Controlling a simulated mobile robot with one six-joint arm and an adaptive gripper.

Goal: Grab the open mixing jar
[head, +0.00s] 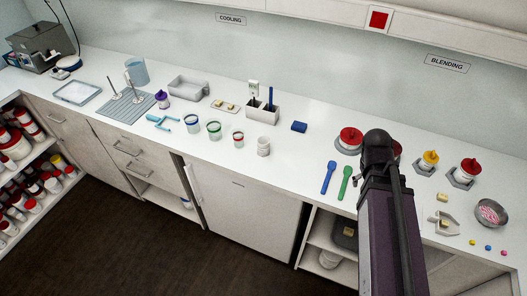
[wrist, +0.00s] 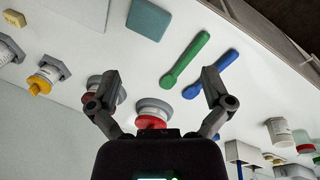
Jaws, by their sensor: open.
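An open white jar (head: 263,146) without a lid stands upright on the counter in the head view, at the right end of a row of small vessels. It looks like the mixing jar, though no label is readable. A white jar (wrist: 278,131) near the right edge of the wrist view seems to be the same one. My gripper (wrist: 160,85) is open and empty in the wrist view, above the counter. Between and below its fingers show a red-lidded jar (wrist: 151,121) and the green spatula (wrist: 186,60). It is well apart from the white jar.
A red-rimmed cup (head: 238,139), a green-tinted cup (head: 214,131) and another cup (head: 192,122) stand left of the jar.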

